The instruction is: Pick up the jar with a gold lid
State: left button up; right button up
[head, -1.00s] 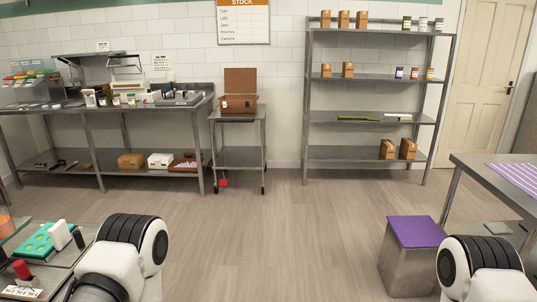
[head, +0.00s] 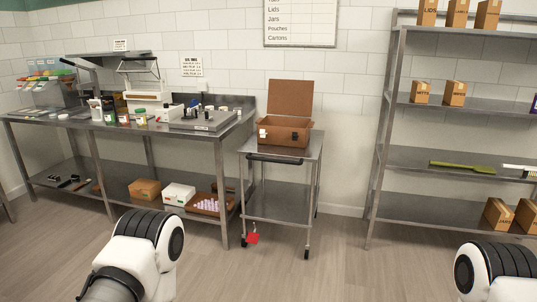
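No jar can be made out clearly as having a gold lid. Several small jars stand in a group on the left steel bench (head: 60,113). One is a pale jar with a green label or lid (head: 141,117), and a dark one (head: 110,112) stands to its left. They are too small for me to tell the lid colours. Parts of my two arms show at the bottom left and bottom right, but neither gripper is in view.
A steel cart (head: 282,160) carries an open brown case (head: 283,132). A steel shelf rack (head: 384,145) with cardboard boxes (head: 455,93) stands at the right. Boxes (head: 145,189) sit on the bench's lower shelf. Open floor (head: 340,265) lies in front.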

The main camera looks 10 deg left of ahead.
aim_at(124, 117)
jog(key=i+j+u, duration=0.15)
jog(key=i+u, duration=0.6)
jog(key=u, duration=0.15)
jog(key=i+u, duration=0.4)
jog(key=i+l+u, duration=0.3)
jog(key=u, duration=0.15)
jog(key=i+j+u, duration=0.15)
jog(key=i+u, duration=0.2)
jog(key=i, duration=0.4)
jog(key=i+u, duration=0.35)
jog(key=i, duration=0.4)
